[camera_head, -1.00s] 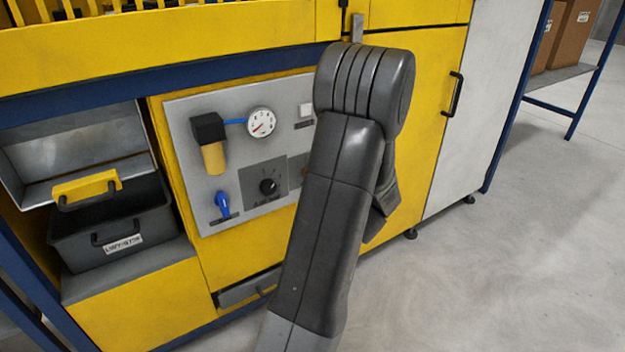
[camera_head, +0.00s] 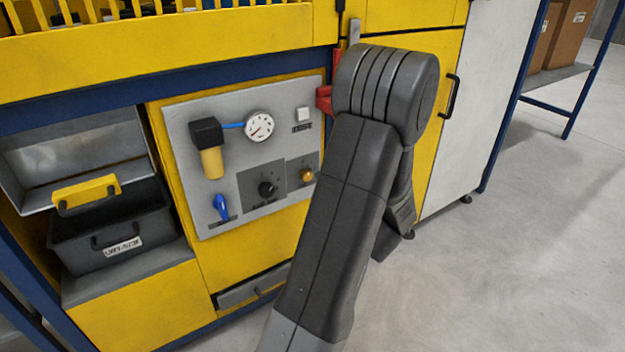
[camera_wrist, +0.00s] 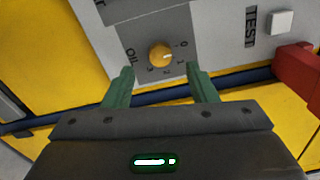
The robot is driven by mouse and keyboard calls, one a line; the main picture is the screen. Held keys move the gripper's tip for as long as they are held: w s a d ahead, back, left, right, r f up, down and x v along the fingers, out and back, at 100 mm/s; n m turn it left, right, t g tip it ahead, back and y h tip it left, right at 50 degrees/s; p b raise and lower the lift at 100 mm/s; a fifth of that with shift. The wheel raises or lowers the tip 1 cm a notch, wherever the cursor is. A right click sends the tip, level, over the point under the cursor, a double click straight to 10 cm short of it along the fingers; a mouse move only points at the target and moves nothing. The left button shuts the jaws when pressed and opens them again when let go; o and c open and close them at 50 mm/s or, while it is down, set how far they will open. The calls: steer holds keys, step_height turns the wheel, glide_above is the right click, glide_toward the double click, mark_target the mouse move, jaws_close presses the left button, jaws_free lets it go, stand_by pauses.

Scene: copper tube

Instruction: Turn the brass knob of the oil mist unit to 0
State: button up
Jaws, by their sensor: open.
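The brass knob (camera_head: 306,175) of the oil mist unit sits on a dark grey plate at the lower right of the grey panel. In the wrist view the round knob (camera_wrist: 160,54) is on its dark plate, marked OIL, with numbers 0 to 3 around it. A pale mark on the knob points to the right side of the dial; its exact number is too small to tell. My gripper (camera_wrist: 160,70) has its two green fingers spread, with the knob between and just beyond the tips, apparently not touching.
The grey panel (camera_head: 181,148) also holds a black knob (camera_head: 267,189), a blue valve (camera_head: 221,207), a gauge (camera_head: 258,127) and a white TEST button (camera_head: 303,114). A red part (camera_head: 325,98) stands at the panel's right edge. The floor at right is clear.

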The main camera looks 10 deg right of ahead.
mark_target(308, 177)
steer(key=p+v, duration=0.1)
steer(key=v, duration=0.7)
steer(key=shift+s, duration=0.2)
steer(key=shift+w, duration=0.15)
steer(key=b+x, duration=0.2)
steer(key=x, duration=1.1)
steer(key=shift+w+a+b, duration=0.1)
steer(key=shift+w+b, duration=0.25)
steer(key=shift+b, duration=0.05)
steer(key=shift+s, duration=0.1)
